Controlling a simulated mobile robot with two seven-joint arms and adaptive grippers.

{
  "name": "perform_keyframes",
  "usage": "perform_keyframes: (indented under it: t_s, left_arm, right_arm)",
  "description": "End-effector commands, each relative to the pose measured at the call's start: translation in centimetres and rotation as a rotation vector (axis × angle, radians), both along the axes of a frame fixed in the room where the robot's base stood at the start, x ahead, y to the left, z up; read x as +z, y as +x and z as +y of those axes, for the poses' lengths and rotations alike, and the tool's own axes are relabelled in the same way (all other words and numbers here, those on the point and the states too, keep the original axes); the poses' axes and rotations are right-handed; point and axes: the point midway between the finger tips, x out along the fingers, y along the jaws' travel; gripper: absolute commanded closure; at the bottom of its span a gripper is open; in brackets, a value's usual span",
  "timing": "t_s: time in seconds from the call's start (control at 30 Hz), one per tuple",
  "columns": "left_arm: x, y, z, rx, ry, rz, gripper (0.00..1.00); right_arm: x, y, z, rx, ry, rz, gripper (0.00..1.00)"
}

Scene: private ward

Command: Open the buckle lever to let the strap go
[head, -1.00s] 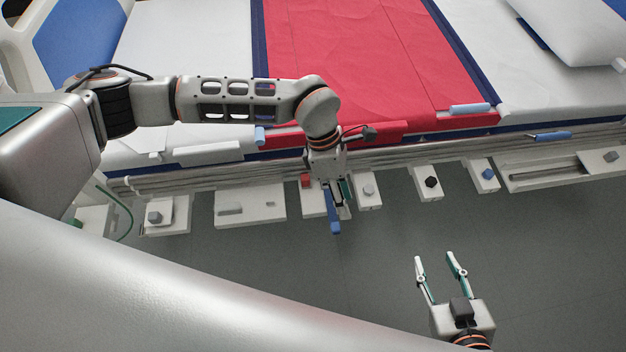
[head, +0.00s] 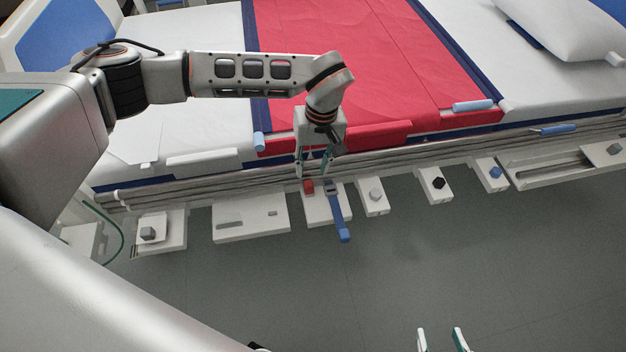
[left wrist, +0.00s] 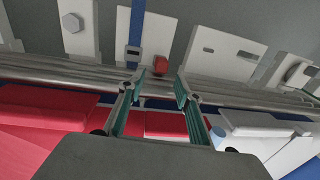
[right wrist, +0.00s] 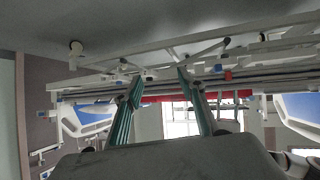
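A blue strap (head: 338,215) hangs over a white plate (head: 315,217) on the bed's side, with a small grey buckle (head: 330,186) at its upper end. A red block (head: 308,187) sits on the same plate, left of the strap. The strap (left wrist: 136,22) and red block (left wrist: 160,66) also show in the left wrist view. My left gripper (head: 314,172) is open and empty, just above the plate; in its wrist view the red block appears between the fingertips. I cannot tell whether the buckle lever is raised. My right gripper (head: 440,338) is open and empty, low in the head view.
White plates with a grey knob (head: 376,195), a black knob (head: 438,183) and a blue knob (head: 495,172) line the bed side to the right. A slotted plate (head: 250,232) is at left. Rails and the bed with a red sheet (head: 345,60) lie behind. The floor in front is clear.

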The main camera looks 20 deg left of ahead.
Motion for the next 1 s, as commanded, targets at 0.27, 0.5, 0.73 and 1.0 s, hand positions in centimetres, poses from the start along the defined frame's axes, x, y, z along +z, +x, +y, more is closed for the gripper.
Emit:
perform_keyframes:
  t_s: [0.27,0.5,0.73,1.0]
  left_arm:
    - [-5.0,-0.6,0.3,0.002,-0.002,0.012,0.66]
    - [-6.0,-0.5,0.4,0.001,-0.002,0.005,0.66]
    - [-5.9,-0.4,0.4,0.002,-0.001,0.001,0.66]
    - [-5.9,-0.4,0.4,0.001,-0.002,0.002,1.00]
  right_arm:
    - [0.1,0.2,1.2,-0.004,0.044,-0.006,0.60]
    - [0.7,0.5,1.7,-0.004,0.063,-0.020,0.60]
    - [0.8,0.6,1.7,-0.004,0.064,-0.022,0.60]
    - [0.8,0.6,1.7,-0.004,0.064,-0.022,0.60]
